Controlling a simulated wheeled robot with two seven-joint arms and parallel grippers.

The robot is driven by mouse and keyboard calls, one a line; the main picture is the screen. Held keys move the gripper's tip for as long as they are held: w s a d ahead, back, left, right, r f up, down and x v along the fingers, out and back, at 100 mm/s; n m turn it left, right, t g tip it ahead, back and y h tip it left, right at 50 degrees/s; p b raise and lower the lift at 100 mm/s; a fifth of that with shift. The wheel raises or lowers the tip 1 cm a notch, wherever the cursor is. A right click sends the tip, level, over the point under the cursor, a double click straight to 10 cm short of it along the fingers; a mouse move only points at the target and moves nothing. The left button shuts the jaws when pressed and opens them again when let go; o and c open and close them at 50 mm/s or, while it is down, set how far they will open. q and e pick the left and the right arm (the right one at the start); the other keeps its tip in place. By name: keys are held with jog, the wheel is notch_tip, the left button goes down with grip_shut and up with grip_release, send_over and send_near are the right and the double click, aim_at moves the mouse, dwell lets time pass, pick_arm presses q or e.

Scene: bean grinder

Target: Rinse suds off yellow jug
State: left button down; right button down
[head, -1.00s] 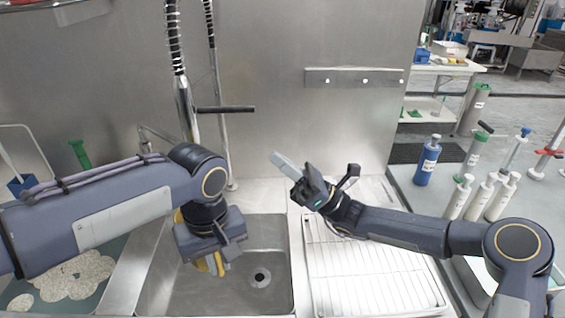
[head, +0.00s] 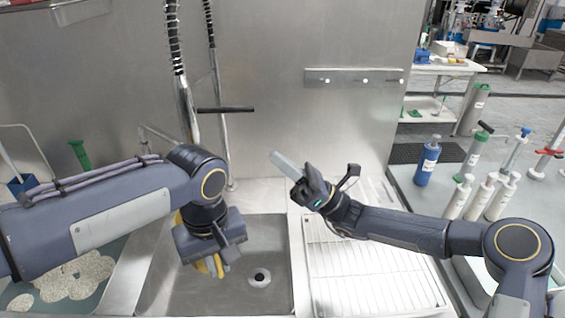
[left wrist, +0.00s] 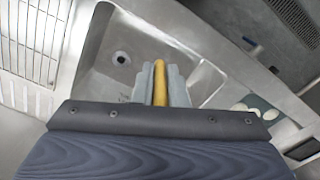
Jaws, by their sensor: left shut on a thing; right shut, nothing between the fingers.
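The yellow jug (head: 220,266) shows only in part below my left gripper (head: 213,266) in the head view, over the left part of the sink basin. My left gripper is shut on it; in the left wrist view a yellow strip of the jug (left wrist: 159,84) sits between the grey fingers (left wrist: 160,82). Most of the jug is hidden, and I cannot tell whether suds are on it. My right gripper (head: 290,165) is shut and empty, raised above the back of the ribbed drainboard. The steel sink (head: 262,236) has a round drain (head: 259,278).
A sprayer hose (head: 176,45) and pipe with a black lever (head: 226,110) rise behind the sink. The ribbed drainboard (head: 370,285) is bare. Several pump bottles (head: 480,196) and a blue bottle (head: 427,163) stand at right. Pale round pieces (head: 75,278) lie at left.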

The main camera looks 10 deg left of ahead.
dwell(0.3)
pick_arm(q)
jog(key=s+r+p, duration=0.3)
jog(key=s+r, duration=0.1)
jog(key=s, duration=0.1)
jog(key=shift+d, duration=0.4)
dwell(1.1)
